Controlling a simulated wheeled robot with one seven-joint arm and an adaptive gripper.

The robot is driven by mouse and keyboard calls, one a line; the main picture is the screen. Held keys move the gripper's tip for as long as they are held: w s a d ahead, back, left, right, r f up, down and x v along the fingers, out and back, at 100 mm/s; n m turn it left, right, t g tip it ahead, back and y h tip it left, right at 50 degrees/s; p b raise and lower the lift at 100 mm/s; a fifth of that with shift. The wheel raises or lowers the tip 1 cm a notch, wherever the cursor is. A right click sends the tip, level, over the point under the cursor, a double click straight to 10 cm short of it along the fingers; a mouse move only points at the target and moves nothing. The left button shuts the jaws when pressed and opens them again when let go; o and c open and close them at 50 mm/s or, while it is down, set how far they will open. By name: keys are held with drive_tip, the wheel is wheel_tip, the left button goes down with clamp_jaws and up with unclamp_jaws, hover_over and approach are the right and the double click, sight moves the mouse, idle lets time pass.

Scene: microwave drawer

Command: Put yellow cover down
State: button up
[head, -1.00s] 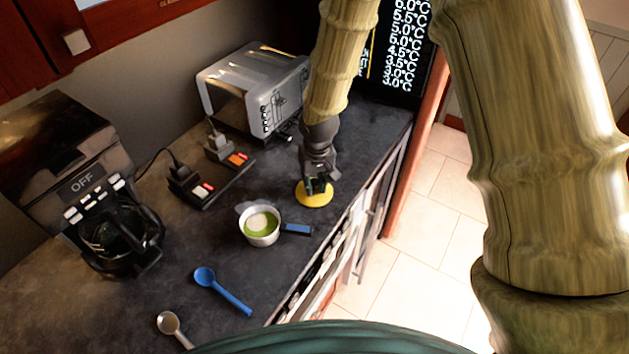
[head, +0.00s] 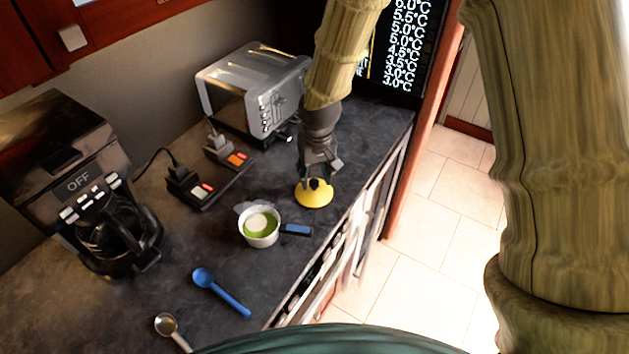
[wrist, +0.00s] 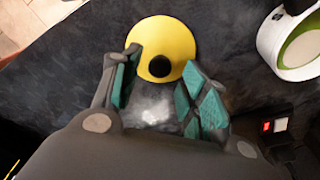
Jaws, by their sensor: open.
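The yellow cover (head: 314,196), a round lid with a black knob, lies on the dark countertop near its front edge. It also shows in the wrist view (wrist: 163,38), with its knob facing up. My gripper (head: 318,176) is just above and behind the cover. In the wrist view my gripper (wrist: 158,72) is open, its two teal-padded fingers apart on either side of the knob's near side. Nothing is held between the fingers.
A toaster (head: 262,92), power strip (head: 217,180) and coffee maker (head: 82,185) stand behind and left. A blue spoon (head: 222,293) and metal spoon (head: 168,328) lie in front.

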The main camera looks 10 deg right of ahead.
sight(316, 193)
wheel_tip(316, 193, up, 8)
drive_tip(key=s+b, duration=0.1)
drive_tip(key=shift+r+b, duration=0.15)
drive_tip(key=shift+b, duration=0.25)
